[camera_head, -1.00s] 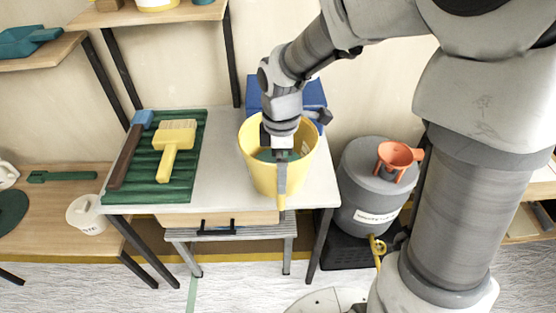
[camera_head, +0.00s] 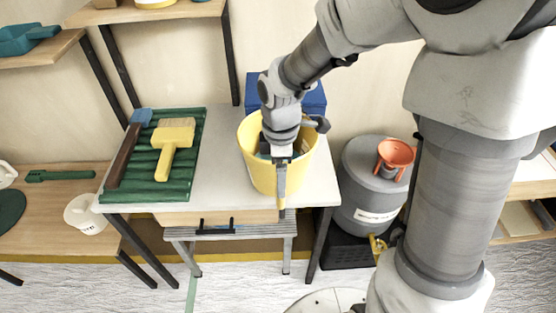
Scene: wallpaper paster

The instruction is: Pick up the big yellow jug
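The big yellow jug (camera_head: 258,172) stands upright on the right part of the white-topped table (camera_head: 220,180). It is open at the top, and my wrist covers part of its mouth. My gripper (camera_head: 281,188) points down at the jug's front side, over the near rim, with a long grey finger in front of the yellow wall. A narrow yellow part shows at the fingertip. The second finger is hidden, so I cannot tell whether the gripper is shut on the jug.
A green ribbed tray (camera_head: 150,185) with a yellow brush (camera_head: 172,145) and a blue-headed tool (camera_head: 130,148) lies left of the jug. A blue box (camera_head: 312,97) stands behind it. A grey barrel (camera_head: 362,190) with an orange funnel (camera_head: 395,155) is at the right.

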